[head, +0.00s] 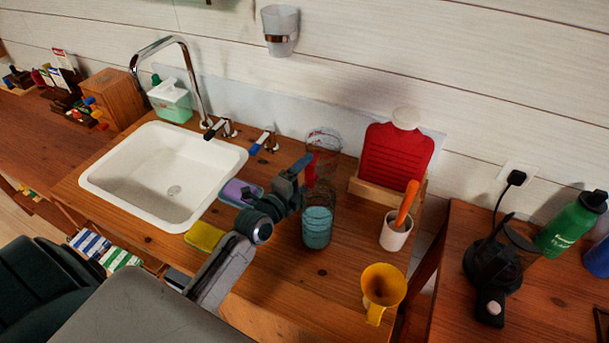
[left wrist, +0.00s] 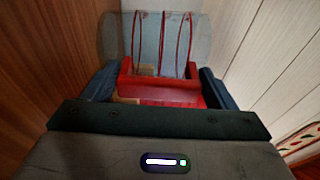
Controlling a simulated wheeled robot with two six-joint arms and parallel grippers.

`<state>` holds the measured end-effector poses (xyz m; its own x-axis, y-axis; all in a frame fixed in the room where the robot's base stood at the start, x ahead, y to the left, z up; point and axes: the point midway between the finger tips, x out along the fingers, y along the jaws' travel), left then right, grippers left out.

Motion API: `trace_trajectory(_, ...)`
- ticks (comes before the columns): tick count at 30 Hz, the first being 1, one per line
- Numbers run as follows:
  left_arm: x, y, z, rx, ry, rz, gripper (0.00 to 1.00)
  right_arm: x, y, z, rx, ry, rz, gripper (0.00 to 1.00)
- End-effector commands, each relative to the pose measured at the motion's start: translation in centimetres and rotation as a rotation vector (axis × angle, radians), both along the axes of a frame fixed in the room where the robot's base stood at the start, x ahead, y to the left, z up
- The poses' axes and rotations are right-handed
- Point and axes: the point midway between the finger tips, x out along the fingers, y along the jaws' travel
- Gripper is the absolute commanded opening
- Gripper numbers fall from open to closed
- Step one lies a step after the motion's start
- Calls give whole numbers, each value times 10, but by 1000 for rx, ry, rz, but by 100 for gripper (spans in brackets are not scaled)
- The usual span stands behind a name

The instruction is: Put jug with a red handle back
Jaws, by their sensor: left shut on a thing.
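The clear jug (head: 325,142) has thin red lines on its wall and a red handle (head: 310,171). It is held upright, or nearly so, above the wooden counter. My left gripper (head: 301,174) is shut on the red handle. In the left wrist view the handle (left wrist: 160,88) sits between the two dark blue fingers, with the clear jug wall (left wrist: 150,35) behind it. The jug's lower part overlaps a teal cup-like thing (head: 317,228) in the head view, so I cannot tell where its base ends. My right gripper is not in view.
A white sink (head: 160,165) lies left. A red board (head: 396,150) in a wooden holder, a white pot (head: 395,231) with an orange-handled tool and a yellow jug (head: 383,287) stand right. A wall-mounted cup (head: 280,30) hangs above.

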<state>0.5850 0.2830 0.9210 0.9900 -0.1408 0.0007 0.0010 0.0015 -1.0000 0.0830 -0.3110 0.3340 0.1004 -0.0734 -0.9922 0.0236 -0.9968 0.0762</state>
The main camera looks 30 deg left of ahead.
Motion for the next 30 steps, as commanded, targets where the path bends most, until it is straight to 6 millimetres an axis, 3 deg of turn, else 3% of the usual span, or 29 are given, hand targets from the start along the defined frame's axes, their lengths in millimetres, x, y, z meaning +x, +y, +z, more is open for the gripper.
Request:
trace_trajectory(6, 0, 0, -4, 0, -1, 0, 45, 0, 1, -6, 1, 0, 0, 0)
trace_trajectory(7, 0, 0, -2, 0, 0, 0, 85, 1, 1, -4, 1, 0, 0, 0)
trace_trajectory(9, 0, 0, -2, 0, 0, 0, 98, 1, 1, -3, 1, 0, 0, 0)
trace_trajectory(20, 0, 0, 3, 0, 0, 0, 100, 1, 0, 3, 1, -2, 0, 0)
trace_trajectory(30, -64, 9, 0, 5, 4, -1, 100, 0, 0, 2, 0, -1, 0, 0)
